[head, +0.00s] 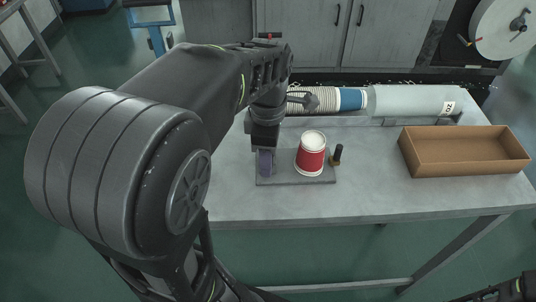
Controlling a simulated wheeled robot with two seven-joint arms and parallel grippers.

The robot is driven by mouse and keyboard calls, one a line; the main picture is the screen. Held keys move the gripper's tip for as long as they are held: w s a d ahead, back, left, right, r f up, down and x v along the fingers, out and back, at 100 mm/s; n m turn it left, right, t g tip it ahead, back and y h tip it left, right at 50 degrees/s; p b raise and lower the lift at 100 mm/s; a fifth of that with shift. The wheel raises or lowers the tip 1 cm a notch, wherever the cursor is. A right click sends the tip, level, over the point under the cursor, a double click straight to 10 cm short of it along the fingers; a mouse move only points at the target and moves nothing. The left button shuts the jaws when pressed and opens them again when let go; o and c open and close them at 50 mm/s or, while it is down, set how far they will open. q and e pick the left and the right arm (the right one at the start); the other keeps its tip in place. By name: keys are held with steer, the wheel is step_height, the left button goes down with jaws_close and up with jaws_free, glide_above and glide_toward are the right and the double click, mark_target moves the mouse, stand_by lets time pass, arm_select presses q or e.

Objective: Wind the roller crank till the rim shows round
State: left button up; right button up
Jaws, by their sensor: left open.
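A red cup with white bands (311,157) stands on a flat grey base plate (290,181) on the table. A small dark post with a brass-coloured lower part (337,155) stands at the plate's right end, beside the cup. A dark purple-blue part (265,164) shows at the plate's left end, directly under my left gripper (264,150). My left gripper points down there, left of the cup and apart from it. It is open, but its fingertips are small and partly hidden. I cannot make out the crank handle or the rim's exact shape.
An open brown box (464,152) stands on the table's right side. Behind the cup, stacked cups (318,101) lie in line with a grey cylinder (412,102). The table (370,200) is clear along its front. A white reel (506,28) is at the upper right.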

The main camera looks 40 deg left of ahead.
arm_select(q)
jaws_close()
stand_by(0.3)
steer(key=shift+m, duration=0.3)
